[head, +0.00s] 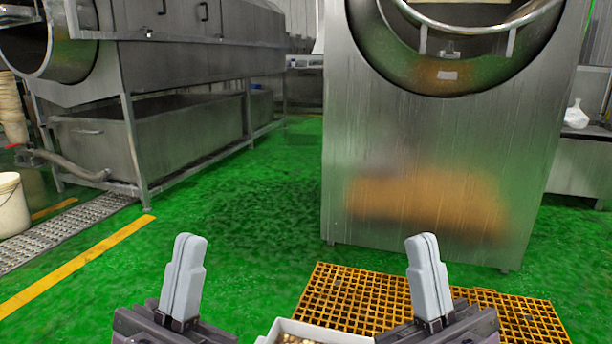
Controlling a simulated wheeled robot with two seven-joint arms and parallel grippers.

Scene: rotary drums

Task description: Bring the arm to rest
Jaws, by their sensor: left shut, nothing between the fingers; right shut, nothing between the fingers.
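My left gripper (190,238) is at the bottom left of centre in the head view. Its two grey fingers point up and are pressed together with nothing between them. My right gripper (426,238) is at the bottom right of centre, also upright, shut and empty. The two grippers are well apart, and neither appears to touch anything. Most of both arms is out of view. A white tray (325,331) with small pale pieces in it shows between them at the bottom edge; its lower part is cut off.
A steel drum machine (428,160) stands ahead, behind an orange grating (352,292). Another steel machine with a tank (165,135) is at the left, near a floor drain (62,233) and a white bucket (12,207). The green floor (235,205) between the machines is clear.

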